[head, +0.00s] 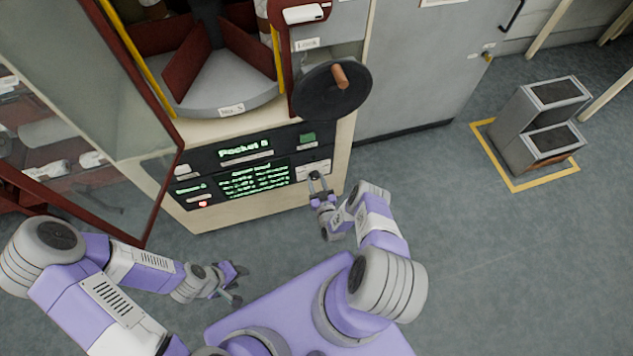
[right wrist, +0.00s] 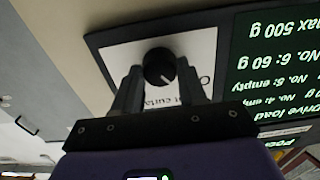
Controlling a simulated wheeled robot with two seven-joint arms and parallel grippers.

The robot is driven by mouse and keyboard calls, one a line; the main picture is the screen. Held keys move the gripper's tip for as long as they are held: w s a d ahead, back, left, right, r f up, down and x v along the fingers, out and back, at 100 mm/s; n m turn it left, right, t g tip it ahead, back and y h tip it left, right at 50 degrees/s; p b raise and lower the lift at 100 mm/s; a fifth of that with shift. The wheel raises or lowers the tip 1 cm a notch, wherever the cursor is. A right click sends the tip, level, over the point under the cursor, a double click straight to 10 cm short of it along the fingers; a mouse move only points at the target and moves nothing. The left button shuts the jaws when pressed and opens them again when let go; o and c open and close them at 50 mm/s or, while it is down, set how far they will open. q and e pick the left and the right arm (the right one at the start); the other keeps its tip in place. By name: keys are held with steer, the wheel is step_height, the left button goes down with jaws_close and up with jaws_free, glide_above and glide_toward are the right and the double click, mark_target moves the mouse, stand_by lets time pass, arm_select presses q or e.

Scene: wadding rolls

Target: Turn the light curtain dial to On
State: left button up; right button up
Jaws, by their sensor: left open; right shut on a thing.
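The light curtain dial is a round black knob (right wrist: 159,66) on a white label plate (right wrist: 200,45) in the right wrist view, which shows the panel upside down. My right gripper (right wrist: 160,78) is shut on the knob, one finger on each side. A short white mark on the knob points to the lower right of that view. The plate's lettering is mostly hidden by the fingers, so I cannot tell which setting it marks. In the head view my right gripper (head: 319,183) covers the dial at the control panel's right end. My left gripper (head: 239,284) is open and empty above the floor.
The dark control panel (head: 212,158) has green-lit screens and a red light (head: 203,204). Above it are a carousel (head: 215,90) and a black handwheel (head: 325,92). An open glass door (head: 105,110) stands at the left. The floor at right is clear up to a grey stepped unit (head: 540,115).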

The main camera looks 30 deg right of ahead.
steer(key=shift+m, duration=0.5)
steer(key=shift+c, duration=0.4)
steer(key=shift+m, duration=1)
steer(key=m, duration=0.4)
steer(key=shift+m, duration=0.3)
steer(key=m, duration=0.6)
steer(key=shift+m, duration=0.3)
steer(key=o, duration=1.1)
steer(key=shift+c, duration=0.2)
